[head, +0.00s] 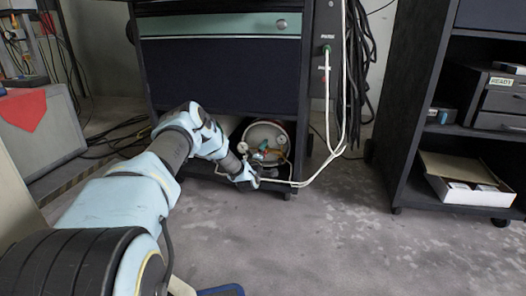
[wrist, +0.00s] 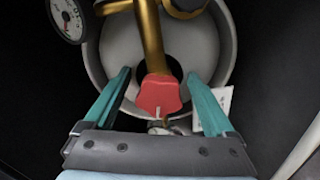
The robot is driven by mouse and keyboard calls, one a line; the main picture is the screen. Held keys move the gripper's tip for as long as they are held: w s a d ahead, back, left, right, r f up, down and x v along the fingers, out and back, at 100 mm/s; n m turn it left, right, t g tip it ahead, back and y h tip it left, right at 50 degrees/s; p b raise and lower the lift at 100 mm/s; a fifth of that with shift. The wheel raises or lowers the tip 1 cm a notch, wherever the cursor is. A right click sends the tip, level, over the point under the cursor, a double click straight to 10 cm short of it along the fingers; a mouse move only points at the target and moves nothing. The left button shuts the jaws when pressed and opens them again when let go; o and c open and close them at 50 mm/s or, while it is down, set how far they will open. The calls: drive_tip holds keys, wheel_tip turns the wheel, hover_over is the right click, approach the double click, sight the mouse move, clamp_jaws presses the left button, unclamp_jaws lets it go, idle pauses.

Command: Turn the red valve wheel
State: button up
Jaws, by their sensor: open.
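The red valve wheel (wrist: 159,95) is a small lobed knob at the end of a brass stem (wrist: 150,40) in the wrist view. My gripper (wrist: 162,82) is open, with one teal finger on each side of the wheel and a visible gap to both. The fingers look apart from the wheel; I cannot tell the exact depth between them. In the head view my gripper (head: 258,172) reaches low to the tank (head: 268,130) under the cabinet, and the wheel is too small or hidden to make out there.
A gauge (wrist: 67,18) sits at the upper left in the wrist view, with brass fittings beside the stem. The tank stands under a dark cabinet (head: 220,75). White hoses (head: 325,165) run down to its right. Open floor (head: 330,230) lies in front.

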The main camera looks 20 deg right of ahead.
drive_tip(key=p+v, duration=0.4)
drive_tip(key=v, duration=0.6)
drive_tip(key=shift+r, duration=0.15)
drive_tip(key=s+a+r+m+g+y+p, duration=0.2)
drive_tip(key=s+a+r+m+g, duration=0.3)
drive_tip(key=r, duration=0.4)
drive_tip(key=s+a+r+m+g+y+p, duration=0.2)
drive_tip(key=s+a+r+m+g+y, duration=0.1)
drive_tip(key=a+r, duration=0.5)
drive_tip(key=s+a+r+m+g+y+p, duration=0.1)
drive_tip(key=s+a+r+g, duration=0.1)
drive_tip(key=s+a+r, duration=0.5)
drive_tip(key=s+a+r+m+g+y+p, duration=0.1)
drive_tip(key=s+a+r+g+p, duration=0.15)
drive_tip(key=s, duration=0.85)
drive_tip(key=s+a+r+m+g+y, duration=0.15)
drive_tip(key=s+a+r, duration=0.3)
drive_tip(key=s, duration=0.55)
wheel_tip(320, 180, up, 38)
drive_tip(key=p, duration=3.8)
drive_tip(key=shift+w+a+f+n, duration=0.15)
drive_tip(key=shift+w+a+n, duration=0.25)
drive_tip(key=shift+n, duration=0.05)
